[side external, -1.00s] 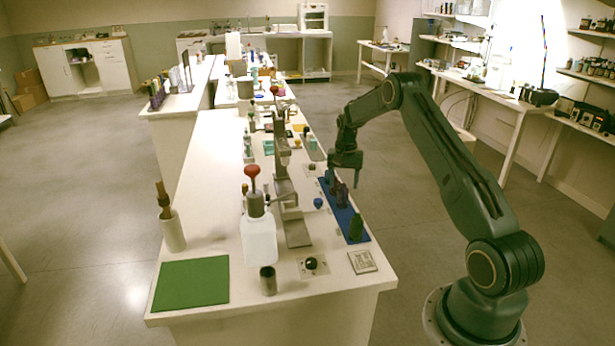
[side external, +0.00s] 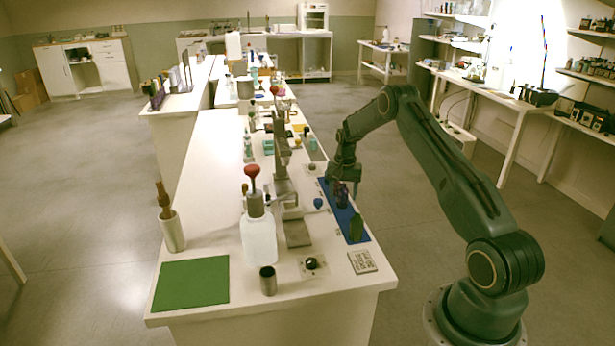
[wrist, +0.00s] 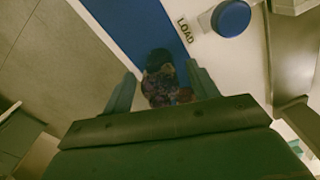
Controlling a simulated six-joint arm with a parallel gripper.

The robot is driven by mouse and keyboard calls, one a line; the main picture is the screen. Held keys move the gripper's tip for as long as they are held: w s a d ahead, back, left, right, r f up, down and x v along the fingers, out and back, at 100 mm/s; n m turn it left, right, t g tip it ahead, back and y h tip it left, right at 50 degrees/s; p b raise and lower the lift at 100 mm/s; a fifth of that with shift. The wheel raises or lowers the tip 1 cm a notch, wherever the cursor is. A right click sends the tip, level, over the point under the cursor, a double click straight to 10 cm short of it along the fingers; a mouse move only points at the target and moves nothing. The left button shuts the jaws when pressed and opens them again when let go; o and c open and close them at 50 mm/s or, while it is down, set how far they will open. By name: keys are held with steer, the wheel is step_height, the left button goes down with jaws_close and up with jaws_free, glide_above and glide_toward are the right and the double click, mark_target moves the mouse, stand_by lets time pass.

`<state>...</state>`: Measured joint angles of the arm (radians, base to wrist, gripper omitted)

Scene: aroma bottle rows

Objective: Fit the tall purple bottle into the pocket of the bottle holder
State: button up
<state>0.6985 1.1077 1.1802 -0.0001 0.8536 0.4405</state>
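The purple bottle (side external: 342,196), dark-capped, stands on the blue mat, partly hidden by my gripper (side external: 343,178). In the wrist view the bottle (wrist: 160,88) is seen from above, with mottled purple sides. It lies between the two fingers of my gripper (wrist: 160,72). The fingers are apart, with a visible gap on each side of the bottle, so it is not clamped. I cannot clearly make out the pocket of the bottle holder; a grey metal stand (side external: 297,228) is left of the mat.
A dark green bottle (side external: 357,227) stands near the front of the blue mat (side external: 351,214). A blue round top (wrist: 231,18) sits beside a LOAD label (wrist: 185,30). A green mat (side external: 192,284) is empty.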

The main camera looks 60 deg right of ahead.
steer(key=c, duration=1)
steer(key=shift+c, duration=0.2)
steer(key=shift+r, duration=0.15)
step_height(320, 180, up, 20)
stand_by(0.4)
